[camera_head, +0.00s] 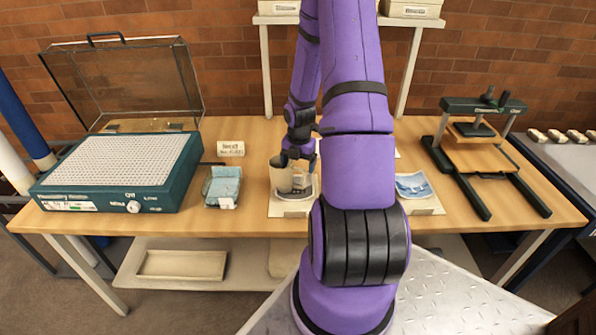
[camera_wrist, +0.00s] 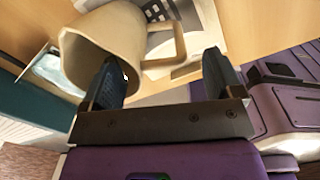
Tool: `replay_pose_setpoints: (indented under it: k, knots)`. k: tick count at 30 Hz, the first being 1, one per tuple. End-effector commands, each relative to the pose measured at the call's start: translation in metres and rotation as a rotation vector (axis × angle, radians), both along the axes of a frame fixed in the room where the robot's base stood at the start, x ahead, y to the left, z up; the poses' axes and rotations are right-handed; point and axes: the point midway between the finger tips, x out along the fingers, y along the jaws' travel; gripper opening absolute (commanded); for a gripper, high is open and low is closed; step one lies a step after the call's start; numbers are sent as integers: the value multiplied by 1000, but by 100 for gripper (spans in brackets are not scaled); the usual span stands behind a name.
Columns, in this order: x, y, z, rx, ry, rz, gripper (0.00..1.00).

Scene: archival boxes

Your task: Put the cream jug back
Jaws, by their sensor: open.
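The cream jug (camera_head: 283,178) stands on or over a pale board (camera_head: 290,209) near the front middle of the table. In the wrist view the cream jug (camera_wrist: 115,35) fills the upper left, with its open mouth toward the lower left and its handle toward the right. My gripper (camera_head: 298,158) is at the jug's upper right side. In the wrist view my gripper (camera_wrist: 162,62) is open, with the handle showing between and beyond its two fingers. One finger overlaps the jug's body in the picture; I cannot tell whether it touches.
A teal device (camera_head: 120,170) with an open clear lid stands at the left. A blue-patterned piece (camera_head: 413,186) lies on a board at the right. A press (camera_head: 483,140) stands at far right.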

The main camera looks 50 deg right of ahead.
Motion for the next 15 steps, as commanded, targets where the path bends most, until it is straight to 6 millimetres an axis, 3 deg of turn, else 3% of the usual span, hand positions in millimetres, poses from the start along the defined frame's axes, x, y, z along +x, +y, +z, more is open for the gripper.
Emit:
replay_pose_setpoints:
  k: [6,15]
  knots:
    - [-1,-1,43,-2,-4,-2,86]
    - [-2,-1,80,0,-1,-1,86]
